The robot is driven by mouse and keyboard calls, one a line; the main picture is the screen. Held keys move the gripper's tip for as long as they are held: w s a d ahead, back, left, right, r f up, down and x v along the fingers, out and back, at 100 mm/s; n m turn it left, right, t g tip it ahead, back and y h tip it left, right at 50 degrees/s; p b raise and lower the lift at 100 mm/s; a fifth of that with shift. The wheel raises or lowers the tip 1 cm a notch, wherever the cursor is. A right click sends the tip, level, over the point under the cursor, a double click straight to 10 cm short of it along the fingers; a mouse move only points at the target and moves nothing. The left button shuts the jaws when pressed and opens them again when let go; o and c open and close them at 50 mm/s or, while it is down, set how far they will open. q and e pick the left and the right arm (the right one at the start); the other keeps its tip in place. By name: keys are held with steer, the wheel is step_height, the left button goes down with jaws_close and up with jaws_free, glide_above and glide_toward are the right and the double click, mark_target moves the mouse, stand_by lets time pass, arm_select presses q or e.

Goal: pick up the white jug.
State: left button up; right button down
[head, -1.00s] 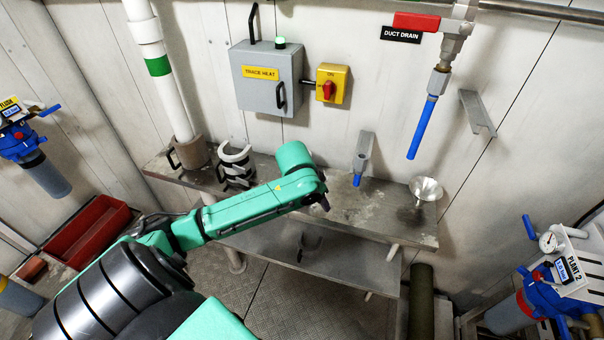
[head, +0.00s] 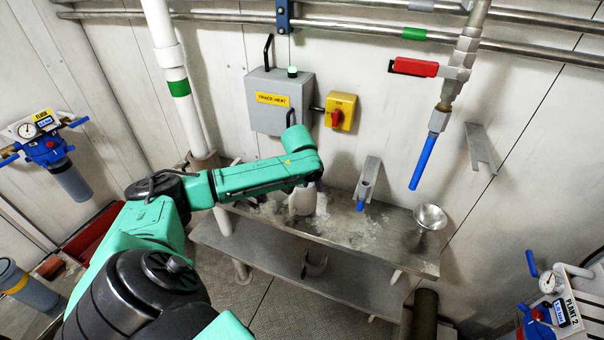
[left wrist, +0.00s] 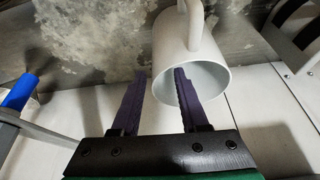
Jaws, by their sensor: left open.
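The white jug (head: 302,201) stands on the metal bench top, below the end of my left arm, which hides part of it. In the left wrist view the jug (left wrist: 190,40) shows its round rim and open mouth, with its handle toward the top. My left gripper (head: 318,184) is at the jug, mostly hidden by its own wrist in the head view. In the left wrist view its two dark fingers (left wrist: 160,73) are spread. The right finger overlaps the jug's mouth and the left finger is outside, left of it. I cannot tell whether either touches. My right gripper is out of view.
A metal funnel (head: 430,217) sits at the bench's right end. A bracket with a blue tip (head: 366,185) stands right of the jug. The grey trace heat box (head: 280,103) is on the wall behind.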

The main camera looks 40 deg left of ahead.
mark_target(315, 190)
arm_select(q)
steer(key=x, duration=0.2)
steer(key=p+x, duration=0.1)
steer(key=x, duration=0.1)
steer(key=shift+w+d+f, duration=0.1)
steer(key=shift+w+d, duration=0.05)
steer(key=shift+d, duration=0.05)
jaws_close()
stand_by(1.1)
